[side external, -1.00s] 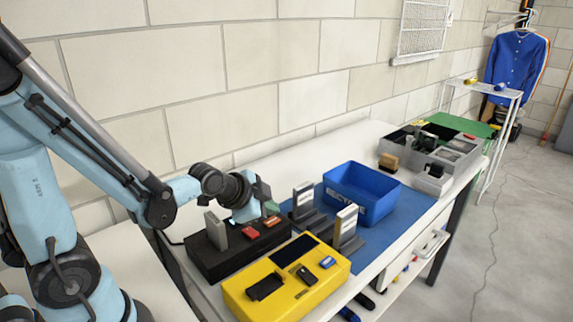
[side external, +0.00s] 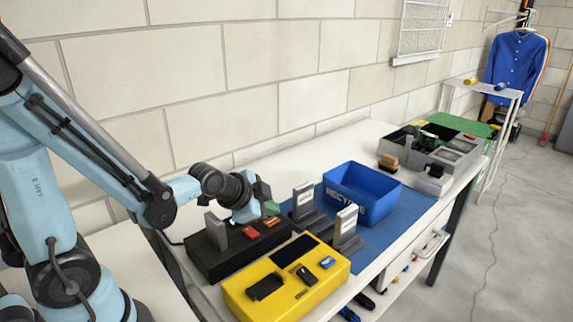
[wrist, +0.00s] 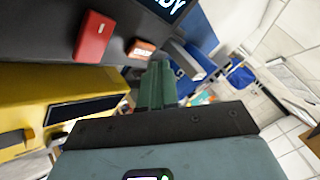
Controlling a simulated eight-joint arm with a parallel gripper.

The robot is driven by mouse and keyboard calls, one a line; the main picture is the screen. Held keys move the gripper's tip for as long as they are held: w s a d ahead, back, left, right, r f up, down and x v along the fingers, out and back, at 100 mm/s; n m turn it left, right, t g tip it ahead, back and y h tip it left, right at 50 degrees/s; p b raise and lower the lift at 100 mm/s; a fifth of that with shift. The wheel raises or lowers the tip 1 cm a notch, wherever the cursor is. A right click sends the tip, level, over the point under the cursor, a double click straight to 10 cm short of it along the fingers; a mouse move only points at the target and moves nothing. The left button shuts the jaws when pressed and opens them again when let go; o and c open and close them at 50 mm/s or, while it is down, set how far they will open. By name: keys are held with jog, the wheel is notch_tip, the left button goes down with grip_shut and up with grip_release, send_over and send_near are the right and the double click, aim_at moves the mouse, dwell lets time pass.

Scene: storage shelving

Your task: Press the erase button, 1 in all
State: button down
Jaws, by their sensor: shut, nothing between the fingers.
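A black device box (side external: 205,262) on the table carries a red button (side external: 250,232) and a smaller orange-red button (side external: 272,221). The wrist view shows the red button (wrist: 93,37) and the orange-red button (wrist: 141,49), which bears small white lettering too blurred to read surely. A lit display (wrist: 165,7) with pale letters, partly cut off, sits near them. My gripper (side external: 272,208) is at the far right end of the box, close to the orange-red button. Its green fingers (wrist: 157,78) are shut and empty. Whether they touch the box cannot be told.
A yellow box (side external: 285,290) with a dark panel and small parts stands in front. Two upright grey-white devices (side external: 346,224) stand on the blue mat (side external: 393,217), beside a blue bin (side external: 362,191). A grey divided tray (side external: 455,165) sits farther back. The wall is behind.

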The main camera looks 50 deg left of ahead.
aim_at(270, 224)
jog(key=shift+f, duration=0.15)
jog(key=shift+f, duration=0.3)
jog(key=shift+f, duration=0.5)
dwell(1.0)
jog(key=shift+r, duration=0.15)
jog(key=shift+s+d+r, duration=0.1)
jog(key=shift+d+r, duration=0.05)
jog(key=shift+r, duration=0.5)
jog(key=shift+r, duration=0.1)
jog(key=shift+r, duration=2.5)
